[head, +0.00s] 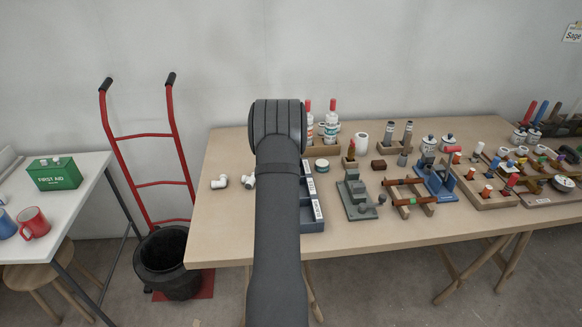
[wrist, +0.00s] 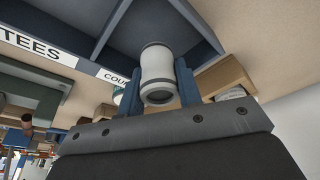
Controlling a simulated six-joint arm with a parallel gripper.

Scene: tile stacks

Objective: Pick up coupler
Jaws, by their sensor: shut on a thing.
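The coupler (wrist: 157,63) is a short white cylinder with a thicker collar at its end and an open, dark bore. In the wrist view it stands between the two blue fingers of my gripper (wrist: 159,88), which is shut on it. Behind it is a compartment of the dark blue-grey tray (wrist: 100,25). I cannot tell whether the coupler touches the tray. Nearby labels read "TEES" and, partly hidden, "COU". In the head view my arm hides the fingers and the coupler; part of the tray (head: 312,227) shows to the right of the arm.
A white elbow fitting (head: 219,182) and another white fitting (head: 249,181) lie left of my arm. A grey-green machine (head: 357,197) stands right of the tray. Bottles (head: 331,124) stand behind, and several tools and blocks crowd the right. The table's left front (head: 220,235) is clear.

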